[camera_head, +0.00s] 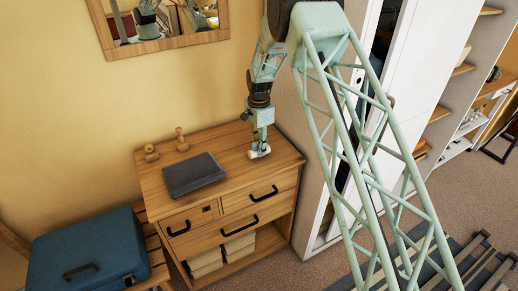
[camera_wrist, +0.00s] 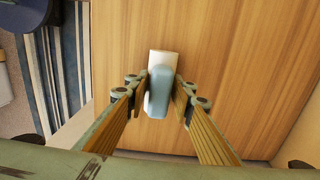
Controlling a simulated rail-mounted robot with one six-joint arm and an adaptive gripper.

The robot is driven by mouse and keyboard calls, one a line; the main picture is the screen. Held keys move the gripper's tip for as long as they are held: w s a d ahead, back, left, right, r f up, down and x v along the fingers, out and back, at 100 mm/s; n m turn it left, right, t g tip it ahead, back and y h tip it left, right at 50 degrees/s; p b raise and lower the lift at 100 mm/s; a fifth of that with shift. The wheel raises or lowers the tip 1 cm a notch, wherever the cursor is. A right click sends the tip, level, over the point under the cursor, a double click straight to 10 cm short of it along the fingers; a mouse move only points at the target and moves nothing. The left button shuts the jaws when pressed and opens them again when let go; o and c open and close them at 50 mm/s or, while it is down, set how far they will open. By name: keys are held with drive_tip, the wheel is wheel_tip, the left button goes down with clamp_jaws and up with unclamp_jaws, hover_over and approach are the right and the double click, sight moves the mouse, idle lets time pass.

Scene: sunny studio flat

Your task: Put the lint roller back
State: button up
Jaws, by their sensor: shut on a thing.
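My gripper (camera_head: 260,143) is over the right part of the wooden dresser top, pointing down. In the wrist view its two fingers (camera_wrist: 161,92) are shut on a white and pale blue piece, which looks like the lint roller (camera_wrist: 162,66). In the head view the lint roller shows as a small white shape (camera_head: 260,153) under the fingers, at or just above the dresser top (camera_head: 232,150). I cannot tell whether it touches the wood. Part of it is hidden by the fingers.
A dark grey tray (camera_head: 194,175) lies left of my gripper on the dresser. Two small wooden items (camera_head: 151,153) (camera_head: 181,140) stand behind it. A blue suitcase (camera_head: 88,252) is at lower left. A mirror (camera_head: 165,20) hangs above. A white wardrobe (camera_head: 318,170) stands close on the right.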

drive_tip(key=shift+f, duration=0.15)
drive_tip(key=o, duration=0.9)
drive_tip(key=shift+o, duration=0.2)
drive_tip(key=shift+r, duration=6.1)
drive_tip(key=shift+r, duration=0.1)
